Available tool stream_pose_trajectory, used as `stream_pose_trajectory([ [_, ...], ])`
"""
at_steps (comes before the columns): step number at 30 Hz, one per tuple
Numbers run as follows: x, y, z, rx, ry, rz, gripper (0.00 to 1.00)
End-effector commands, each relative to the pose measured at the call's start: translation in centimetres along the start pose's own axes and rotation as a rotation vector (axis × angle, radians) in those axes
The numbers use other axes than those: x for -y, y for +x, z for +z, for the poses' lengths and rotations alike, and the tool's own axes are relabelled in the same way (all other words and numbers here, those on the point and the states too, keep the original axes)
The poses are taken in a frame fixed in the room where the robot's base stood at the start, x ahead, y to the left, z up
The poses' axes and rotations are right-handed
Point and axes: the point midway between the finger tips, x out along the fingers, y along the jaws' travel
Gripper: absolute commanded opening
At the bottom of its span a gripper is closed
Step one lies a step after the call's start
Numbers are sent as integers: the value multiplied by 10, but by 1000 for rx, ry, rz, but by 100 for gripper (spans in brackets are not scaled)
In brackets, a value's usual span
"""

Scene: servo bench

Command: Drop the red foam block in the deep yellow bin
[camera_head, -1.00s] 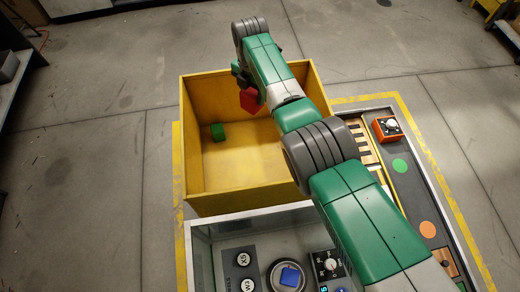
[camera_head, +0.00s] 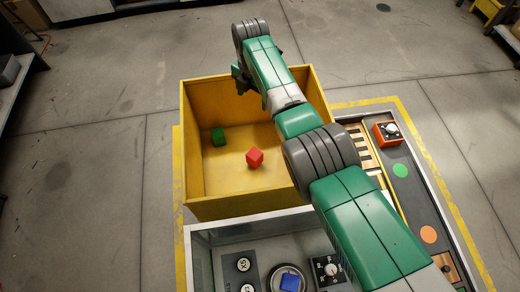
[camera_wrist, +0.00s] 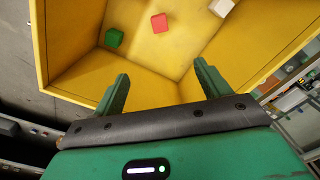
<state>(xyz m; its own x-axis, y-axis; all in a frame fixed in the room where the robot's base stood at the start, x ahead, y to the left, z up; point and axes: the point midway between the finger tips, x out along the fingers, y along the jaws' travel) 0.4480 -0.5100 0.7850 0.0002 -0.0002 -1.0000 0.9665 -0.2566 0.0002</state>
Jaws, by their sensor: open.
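The red foam block (camera_head: 254,158) is inside the deep yellow bin (camera_head: 240,190), below my gripper and apart from it. It looks tilted in the head view; I cannot tell whether it rests flat on the floor. The wrist view also shows the red block (camera_wrist: 158,23) and the bin's yellow inside (camera_wrist: 150,65). My gripper (camera_wrist: 161,70) is open and empty above the bin, its two green fingers spread wide. In the head view my gripper (camera_head: 240,78) shows only partly, at the bin's far side.
A green block (camera_head: 218,136) lies in the bin's left part. A white block (camera_wrist: 222,7) shows in the wrist view. In front is a bench with a blue block (camera_head: 290,282) and dials. An orange box with a knob (camera_head: 387,131) stands at right.

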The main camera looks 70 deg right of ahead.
Motion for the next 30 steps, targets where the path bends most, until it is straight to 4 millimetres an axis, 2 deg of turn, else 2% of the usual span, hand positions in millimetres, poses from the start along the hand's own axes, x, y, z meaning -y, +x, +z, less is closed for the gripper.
stream_pose_trajectory([
  [1, 0, -19, 0, 1, 0, 1, 76],
  [3, 0, -31, 0, 1, 0, 1, 76],
  [8, 0, -48, 0, 0, 1, 0, 76],
  [30, 0, -49, 0, 0, 0, 0, 76],
])
